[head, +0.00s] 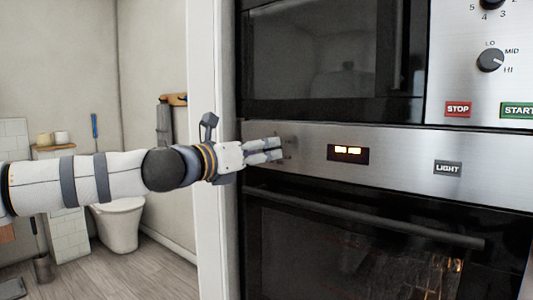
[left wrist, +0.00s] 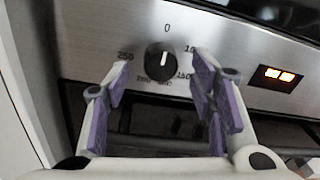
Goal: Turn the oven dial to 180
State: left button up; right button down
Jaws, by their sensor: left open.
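The oven dial (left wrist: 161,58) is a round black knob on the brushed metal panel, seen in the left wrist view. Its white mark points up, towards the 0 printed above it. Numbers ring it, with 250 at left and 150 at lower right; some are partly blurred or covered. My left gripper (left wrist: 158,82) is open, with one purple-padded finger on each side of the dial's lower area. I cannot tell whether either finger touches it. In the head view the left gripper (head: 272,150) is at the panel's left end and hides the dial. My right gripper is not in view.
A lit orange display (head: 348,152) and a LIGHT button (head: 447,168) sit right of the dial. The oven handle (head: 370,222) runs below the panel. Above is a microwave with its own knob (head: 491,60). A white wall edge (head: 212,90) stands close on the left.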

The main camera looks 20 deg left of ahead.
aim_at(272, 149)
pick_arm(q)
jog(key=shift+x, duration=1.3)
jog(key=c, duration=1.2)
